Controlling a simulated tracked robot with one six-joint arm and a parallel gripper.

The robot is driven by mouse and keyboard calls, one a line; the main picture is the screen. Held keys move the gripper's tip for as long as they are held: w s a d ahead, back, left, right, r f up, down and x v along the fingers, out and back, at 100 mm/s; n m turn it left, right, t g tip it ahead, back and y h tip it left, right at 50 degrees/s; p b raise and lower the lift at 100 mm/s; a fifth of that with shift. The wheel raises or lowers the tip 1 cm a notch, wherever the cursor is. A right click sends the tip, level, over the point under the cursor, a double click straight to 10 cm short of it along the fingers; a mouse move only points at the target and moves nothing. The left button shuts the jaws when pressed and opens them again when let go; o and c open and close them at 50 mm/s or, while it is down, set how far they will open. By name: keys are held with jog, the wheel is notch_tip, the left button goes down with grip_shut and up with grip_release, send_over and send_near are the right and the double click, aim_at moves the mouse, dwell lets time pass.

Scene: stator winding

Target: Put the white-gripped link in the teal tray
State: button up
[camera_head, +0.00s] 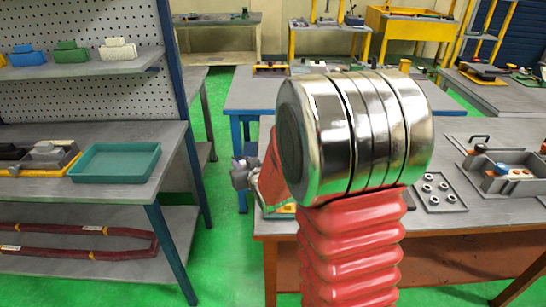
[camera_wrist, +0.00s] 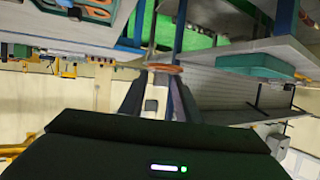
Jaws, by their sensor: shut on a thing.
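The teal tray (camera_head: 115,162) sits on the grey bench at the left and looks empty. It also shows in the wrist view (camera_wrist: 255,66), at the right. In the wrist view my gripper (camera_wrist: 162,76) is shut on a thin orange-brown thing (camera_wrist: 166,68) at its fingertips. This looks like the link, seen nearly edge-on; its white grip cannot be made out. The held thing is apart from the tray. In the head view my large red and chrome arm joint hides most of the gripper area.
A dark red loop (camera_head: 62,228) with white labels lies on the lower shelf at the left. A yellow tray of grey parts (camera_head: 42,158) stands left of the teal tray. The bench at the right holds a grey toolbox (camera_head: 505,172) and a plate with rings (camera_head: 432,190). Green floor lies between.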

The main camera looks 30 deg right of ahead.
jog(key=a+f+n+y, duration=0.1)
jog(key=a+y, duration=0.1)
jog(key=a, duration=1.3)
jog(key=shift+s+f+n, duration=0.15)
jog(key=shift+f+n, duration=0.15)
jog(key=shift+n, duration=0.1)
jog(key=shift+s, duration=0.15)
